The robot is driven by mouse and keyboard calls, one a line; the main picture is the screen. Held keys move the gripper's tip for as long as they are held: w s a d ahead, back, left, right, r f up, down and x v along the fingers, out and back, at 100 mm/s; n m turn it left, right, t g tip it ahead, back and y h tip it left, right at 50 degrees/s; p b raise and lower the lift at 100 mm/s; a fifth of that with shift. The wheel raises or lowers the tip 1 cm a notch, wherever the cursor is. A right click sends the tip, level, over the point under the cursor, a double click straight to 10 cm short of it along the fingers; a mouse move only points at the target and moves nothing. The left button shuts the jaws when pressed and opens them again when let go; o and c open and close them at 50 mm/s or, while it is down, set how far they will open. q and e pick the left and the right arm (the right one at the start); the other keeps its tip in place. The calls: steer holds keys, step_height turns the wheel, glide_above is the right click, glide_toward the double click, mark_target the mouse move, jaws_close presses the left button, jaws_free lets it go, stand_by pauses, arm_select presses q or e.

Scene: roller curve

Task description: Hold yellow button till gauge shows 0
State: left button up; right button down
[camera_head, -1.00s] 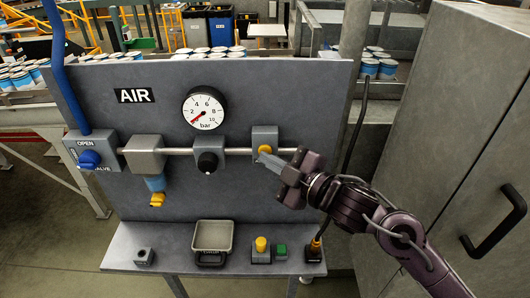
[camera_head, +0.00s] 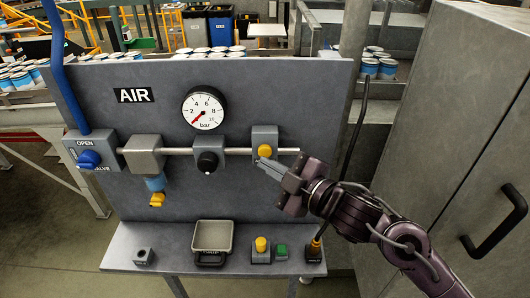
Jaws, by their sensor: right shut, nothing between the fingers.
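The AIR panel (camera_head: 240,100) carries a round white gauge (camera_head: 204,107) marked in bar. Its red needle points to the lower left, at the low end of the scale, near 0. A yellow button (camera_head: 264,151) sits on a grey block (camera_head: 265,135) at the right end of the pipe. My right gripper (camera_head: 260,164) is shut and empty. Its tips are just below the yellow button, and the button's face shows clear of them. A small gap seems to be there, but depth is hard to tell. My left gripper is not in view.
The shelf below holds a grey tray (camera_head: 212,223), another yellow knob (camera_head: 261,244) and a green button (camera_head: 282,249). A black knob (camera_head: 207,161) and a blue valve handle (camera_head: 88,159) sit along the pipe. A tall grey cabinet (camera_head: 455,110) stands close on the right.

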steer(key=s, duration=0.5)
steer(key=shift+b, duration=0.4)
stand_by(0.3)
